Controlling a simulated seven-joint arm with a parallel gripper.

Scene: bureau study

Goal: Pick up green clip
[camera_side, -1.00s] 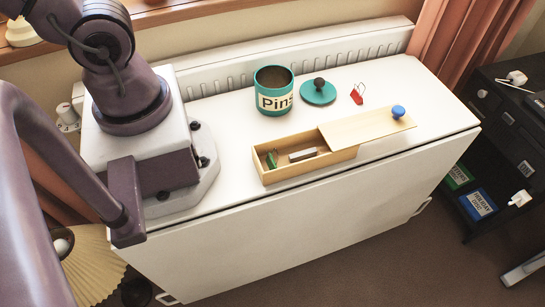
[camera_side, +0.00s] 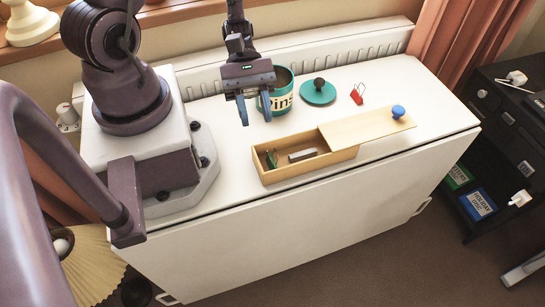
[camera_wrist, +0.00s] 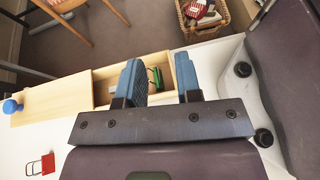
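The green clip (camera_side: 272,159) lies in the left end of the open part of a wooden box (camera_side: 283,176). In the wrist view the green clip (camera_wrist: 154,77) shows between my gripper's fingers, farther off and down in the box. My gripper (camera_side: 255,110) is open and empty. In the side view it hangs above the tabletop, behind the box and in front of the teal tin, with blue fingers pointing down. A grey block-like item (camera_side: 302,155) lies in the box to the right of the clip.
The box's sliding lid (camera_side: 365,128) with a blue knob (camera_side: 398,112) extends to the right. The white tabletop's front right is clear.

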